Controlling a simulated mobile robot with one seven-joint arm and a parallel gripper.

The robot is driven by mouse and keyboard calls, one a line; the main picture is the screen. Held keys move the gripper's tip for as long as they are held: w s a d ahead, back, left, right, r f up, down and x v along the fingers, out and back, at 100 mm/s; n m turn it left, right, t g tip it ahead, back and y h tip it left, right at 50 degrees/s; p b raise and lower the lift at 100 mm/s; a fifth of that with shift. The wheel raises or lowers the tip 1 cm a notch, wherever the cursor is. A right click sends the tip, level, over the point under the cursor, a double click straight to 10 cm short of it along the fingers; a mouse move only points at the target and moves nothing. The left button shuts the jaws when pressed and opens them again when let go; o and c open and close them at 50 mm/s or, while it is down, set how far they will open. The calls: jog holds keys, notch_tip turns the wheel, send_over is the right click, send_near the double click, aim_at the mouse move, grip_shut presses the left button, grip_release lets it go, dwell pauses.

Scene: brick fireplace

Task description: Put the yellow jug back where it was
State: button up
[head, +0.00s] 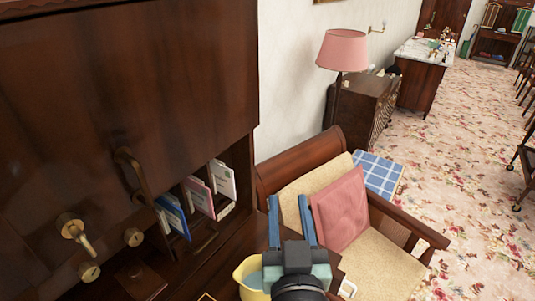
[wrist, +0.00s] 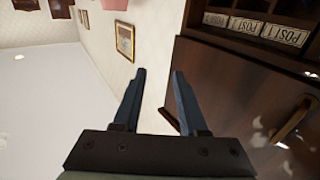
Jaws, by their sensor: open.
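The yellow jug (head: 246,281) shows at the bottom of the head view, on or just above the dark wooden desk ledge. My gripper hides its right part, and its base is cut off by the frame edge. My gripper (head: 289,208) is open, with two blue fingers pointing away and nothing between them. Its body overlaps the jug in the picture; I cannot tell whether they touch. In the wrist view my open gripper (wrist: 159,76) is also empty, and the jug does not show there.
A dark wooden cabinet (head: 120,80) fills the left, with cards (head: 200,196) in its slots. A wooden armchair with a pink cushion (head: 341,210) stands beyond my gripper. A pink lamp (head: 342,50) stands farther back. The flowered floor (head: 440,140) at right is largely clear.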

notch_tip(320, 180, up, 17)
jog(key=a+t, duration=0.2)
jog(key=t, duration=0.2)
jog(key=s+a+r+t, duration=0.1)
jog(key=s+r, duration=0.3)
jog(key=r, duration=0.5)
jog(key=s+r+t, duration=0.4)
jog(key=s+r, duration=0.1)
jog(key=r, duration=0.4)
jog(key=shift+a+r, duration=0.35)
jog(key=shift+a, duration=0.05)
notch_tip(320, 180, down, 4)
jog(key=b, duration=0.4)
jog(key=shift+f, duration=0.15)
